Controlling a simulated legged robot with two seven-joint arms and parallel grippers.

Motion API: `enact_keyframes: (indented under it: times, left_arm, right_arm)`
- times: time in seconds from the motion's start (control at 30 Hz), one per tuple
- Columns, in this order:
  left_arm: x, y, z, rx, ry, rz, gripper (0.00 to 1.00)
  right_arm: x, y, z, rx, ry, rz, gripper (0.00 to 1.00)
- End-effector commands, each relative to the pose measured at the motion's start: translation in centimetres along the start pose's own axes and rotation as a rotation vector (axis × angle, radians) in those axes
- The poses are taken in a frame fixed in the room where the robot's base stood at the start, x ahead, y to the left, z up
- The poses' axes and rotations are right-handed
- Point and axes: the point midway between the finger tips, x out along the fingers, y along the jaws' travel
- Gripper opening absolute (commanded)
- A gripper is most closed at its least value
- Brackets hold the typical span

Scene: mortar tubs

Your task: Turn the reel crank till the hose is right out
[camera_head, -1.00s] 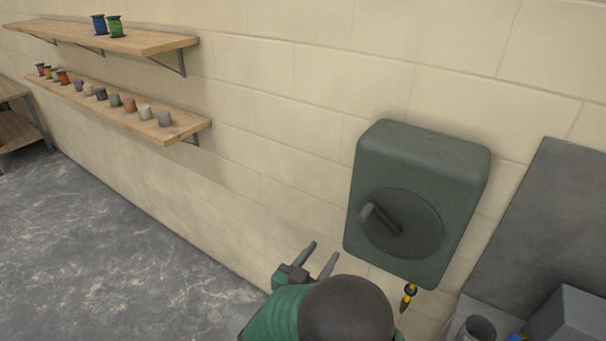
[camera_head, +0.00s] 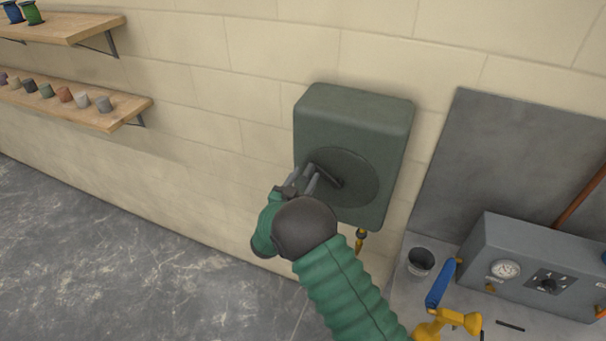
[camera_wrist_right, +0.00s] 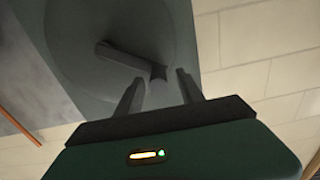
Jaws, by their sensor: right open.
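The hose reel (camera_head: 350,110) is a dark green rounded box on the wall, with a round disc on its front. The crank (camera_head: 328,174) is a dark grey bar on that disc. A short yellow hose end (camera_head: 360,240) with a dark fitting hangs below the box. My right gripper (camera_head: 305,176) is open at the crank's left end, partly covering it. In the right wrist view the crank's knob (camera_wrist_right: 158,72) lies at the gap between the open fingertips (camera_wrist_right: 160,84); contact cannot be told. My left gripper is not in view.
A bench at the lower right holds a bucket (camera_head: 421,262), a blue-handled yellow tool (camera_head: 440,284) and a grey box with a gauge (camera_head: 505,269). Wooden shelves (camera_head: 75,108) with small pots are on the wall at left. The floor (camera_head: 120,250) at left is clear.

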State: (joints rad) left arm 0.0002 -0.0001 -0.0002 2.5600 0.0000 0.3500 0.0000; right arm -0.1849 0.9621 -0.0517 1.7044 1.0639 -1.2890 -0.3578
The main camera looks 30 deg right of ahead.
Motion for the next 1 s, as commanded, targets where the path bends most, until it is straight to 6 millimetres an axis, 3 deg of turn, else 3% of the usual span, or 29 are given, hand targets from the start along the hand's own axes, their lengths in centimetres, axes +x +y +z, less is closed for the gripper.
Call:
enact_keyframes:
  times: [0.2, 0.53, 1.0]
  left_arm:
    - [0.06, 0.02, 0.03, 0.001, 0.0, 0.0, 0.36]
    - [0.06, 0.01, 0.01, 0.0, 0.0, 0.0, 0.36]
    - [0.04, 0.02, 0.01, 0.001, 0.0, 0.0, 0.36]
  right_arm:
    - [0.08, -0.27, 0.26, -0.003, -0.002, 0.0, 0.42]
    - [-0.16, -0.27, 0.11, -0.002, 0.0, -0.001, 0.0]
    - [-0.33, -0.31, -0.03, 0.0, 0.001, -0.002, 0.0]
